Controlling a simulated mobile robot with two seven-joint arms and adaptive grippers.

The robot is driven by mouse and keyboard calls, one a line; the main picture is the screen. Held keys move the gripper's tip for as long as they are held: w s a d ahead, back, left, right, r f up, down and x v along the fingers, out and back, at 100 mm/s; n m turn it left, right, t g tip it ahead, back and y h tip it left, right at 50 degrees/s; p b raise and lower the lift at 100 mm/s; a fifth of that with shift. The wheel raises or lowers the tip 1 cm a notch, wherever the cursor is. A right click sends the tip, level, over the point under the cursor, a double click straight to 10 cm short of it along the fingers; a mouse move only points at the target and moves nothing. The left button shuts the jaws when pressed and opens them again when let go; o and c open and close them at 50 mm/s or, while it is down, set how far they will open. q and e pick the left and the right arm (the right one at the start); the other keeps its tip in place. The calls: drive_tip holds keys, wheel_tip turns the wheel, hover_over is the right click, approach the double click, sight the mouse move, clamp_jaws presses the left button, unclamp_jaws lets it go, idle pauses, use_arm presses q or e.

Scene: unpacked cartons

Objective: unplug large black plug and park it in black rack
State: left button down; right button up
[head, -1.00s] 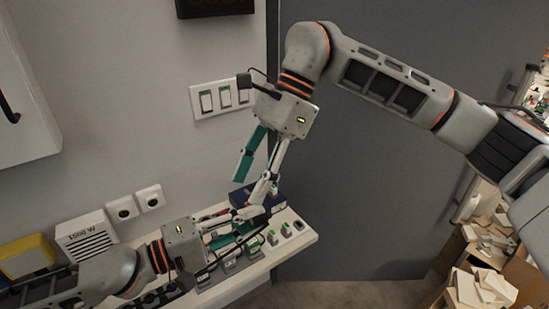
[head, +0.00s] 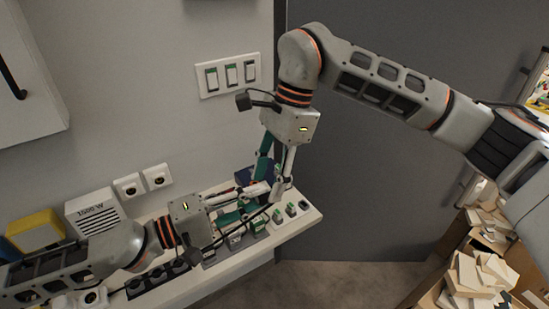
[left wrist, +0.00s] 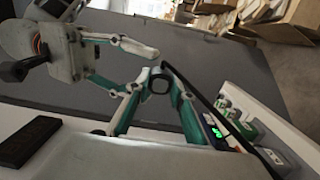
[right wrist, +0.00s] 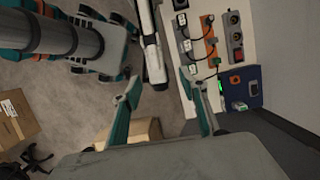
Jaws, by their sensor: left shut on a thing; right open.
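My left gripper (head: 270,190) is shut on a black plug (left wrist: 160,84), which shows between its fingertips in the left wrist view. A black cable (left wrist: 205,103) runs from the plug toward the lower right. My right gripper (head: 264,182) is open and points down close to the left fingertips above the shelf; its spread fingers also show in the right wrist view (right wrist: 165,92). I cannot tell whether it touches the plug. A black unit with round openings (head: 158,280) lies on the shelf at the left, partly hidden by my left arm; I cannot confirm it is the rack.
The white shelf (head: 225,268) carries several small grey plugs or adapters with green parts (head: 257,226). A blue box (right wrist: 241,88) stands at its end. A white 1500 W unit (head: 95,213) and wall sockets (head: 143,183) are behind. Open cartons (head: 490,240) stand at right.

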drive_tip(key=shift+x, duration=1.25)
drive_tip(key=shift+c, duration=0.4)
drive_tip(key=c, duration=1.1)
use_arm(q)
drive_tip(key=c, duration=1.7)
unclamp_jaws()
use_arm(e)
drive_tip(key=shift+c, duration=0.2)
use_arm(q)
drive_tip(key=shift+s+a, duration=0.2)
drive_tip(key=shift+a, duration=0.3)
drive_tip(key=v, duration=1)
drive_tip(key=shift+s+a+f, duration=0.15)
drive_tip(key=shift+s+a, duration=0.1)
